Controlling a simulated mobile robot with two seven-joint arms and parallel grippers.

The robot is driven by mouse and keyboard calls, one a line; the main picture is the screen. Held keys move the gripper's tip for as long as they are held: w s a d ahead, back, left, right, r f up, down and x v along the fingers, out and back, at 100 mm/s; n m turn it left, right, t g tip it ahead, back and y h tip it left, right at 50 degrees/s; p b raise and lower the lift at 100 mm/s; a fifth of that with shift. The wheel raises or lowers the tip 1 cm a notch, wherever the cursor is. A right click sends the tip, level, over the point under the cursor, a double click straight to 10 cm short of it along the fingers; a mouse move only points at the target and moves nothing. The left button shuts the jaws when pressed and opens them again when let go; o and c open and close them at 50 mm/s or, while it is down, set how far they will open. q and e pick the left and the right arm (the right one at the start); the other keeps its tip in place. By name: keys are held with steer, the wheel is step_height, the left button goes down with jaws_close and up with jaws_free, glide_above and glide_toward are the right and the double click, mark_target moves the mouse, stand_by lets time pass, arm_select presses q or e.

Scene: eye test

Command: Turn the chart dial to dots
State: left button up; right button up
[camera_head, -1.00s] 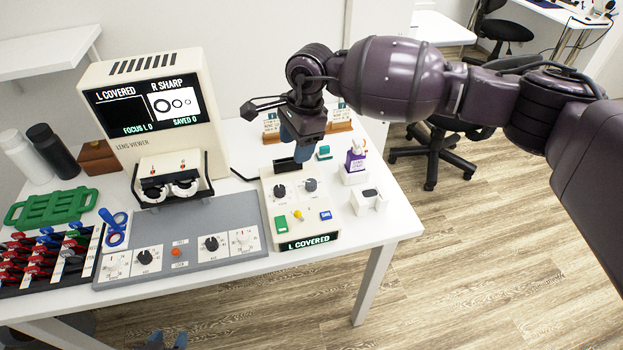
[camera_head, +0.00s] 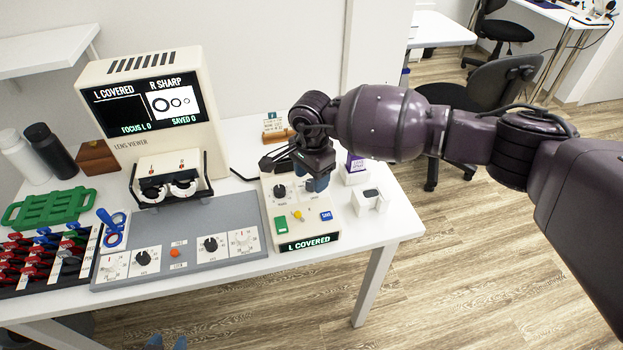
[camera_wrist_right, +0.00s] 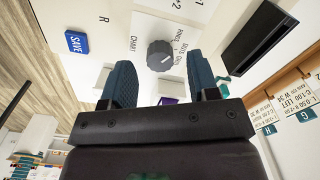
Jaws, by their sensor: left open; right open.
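The chart dial (camera_wrist_right: 160,56) is a round grey knob on the white control box (camera_head: 262,222). In the right wrist view it stands just beyond and between my right fingertips, with a gap on both sides. "CHART" and small labels are printed around it; I cannot read its pointer surely.
A black knob (camera_head: 280,191), a green button (camera_head: 281,224) and a blue SAVE button (camera_head: 326,216) are on the same box. The lens viewer (camera_head: 190,105) shows rings under "R SHARP" and "L COVERED". A grey panel (camera_head: 182,216) with knobs lies to the left.

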steer(key=shift+f, duration=0.7)
steer(key=shift+c, duration=0.3)
steer(key=c, duration=0.9)
